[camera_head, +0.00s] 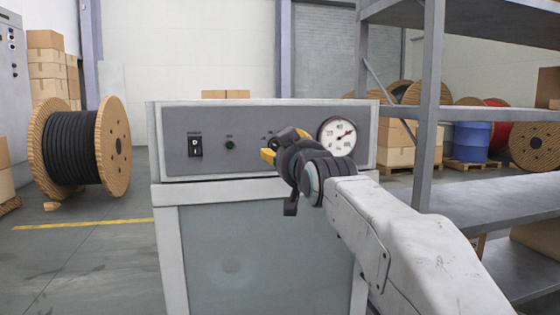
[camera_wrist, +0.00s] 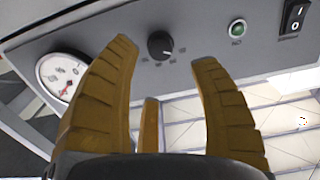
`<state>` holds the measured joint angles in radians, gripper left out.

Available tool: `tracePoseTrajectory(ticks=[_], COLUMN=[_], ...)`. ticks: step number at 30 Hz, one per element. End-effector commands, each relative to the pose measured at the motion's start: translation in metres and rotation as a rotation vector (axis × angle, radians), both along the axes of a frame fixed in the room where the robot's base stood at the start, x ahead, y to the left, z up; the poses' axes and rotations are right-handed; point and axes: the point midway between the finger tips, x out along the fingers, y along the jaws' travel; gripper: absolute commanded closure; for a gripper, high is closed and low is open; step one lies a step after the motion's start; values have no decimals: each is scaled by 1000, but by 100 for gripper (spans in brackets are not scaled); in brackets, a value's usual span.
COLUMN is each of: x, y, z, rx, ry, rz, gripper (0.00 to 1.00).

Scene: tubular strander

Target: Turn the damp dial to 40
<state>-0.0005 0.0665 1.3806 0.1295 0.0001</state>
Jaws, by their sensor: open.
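The grey control panel (camera_head: 215,160) stands ahead of me on a white cabinet. A round black dial knob (camera_wrist: 160,45) with a white pointer line shows in the wrist view, between and beyond my fingertips. Small marks surround it, too small to read. My gripper (camera_wrist: 165,55) has its yellow fingers open and apart, with the knob not between their pads. In the head view my gripper (camera_head: 283,145) is in front of the panel and hides most of the knob. A round white gauge with a red needle (camera_head: 337,136) sits right of it; the gauge also shows in the wrist view (camera_wrist: 60,75).
A black rocker switch (camera_head: 195,146) and a green button (camera_head: 230,145) are on the panel's left. A metal shelf rack (camera_head: 430,100) stands close on the right. A cable reel (camera_head: 75,147) stands on the floor at left.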

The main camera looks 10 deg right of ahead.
Motion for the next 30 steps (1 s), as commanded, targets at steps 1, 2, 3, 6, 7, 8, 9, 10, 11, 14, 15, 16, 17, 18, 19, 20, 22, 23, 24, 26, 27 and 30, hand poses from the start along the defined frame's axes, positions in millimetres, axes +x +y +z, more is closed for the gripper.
tracePoseTrajectory(ticks=[1,2,3,6,7,8,9,10,11,14,15,16,17,18,19,20,22,23,24,26,27,30], x=[3,4,7,17,20,24,28,32,35,46,50,52,55,58,60,62,66,68,69,71,72,73], y=[0,0,0,0,0,0,0,0,0,0,0,0,0,0,0,0,0,0,0,0,0,0], z=[-1,-1,0,0,-1,0,0,0,0,0,-1,0,0,0,0,0,0,0,0,0,0,0], rx=[0,0,0,0,0,0,0,0,0,0,0,0,0,0,0,0,0,0,0,0,0,0], ry=[-4,-6,-7,-7,-6,-6,-6,-7,-6,-6,-5,-6,-6,-6,-6,-6,-5,-5,-6,-6,-5,-5], rz=[0,0,0,0,0,0,0,0,0,0,0,0,0,0,0,0,0,0,0,0,0,0], gripper=[44,44,44,44,44,44,44,44,44,44,44,44,44,44,44,44,44,44,44,44,44,44])
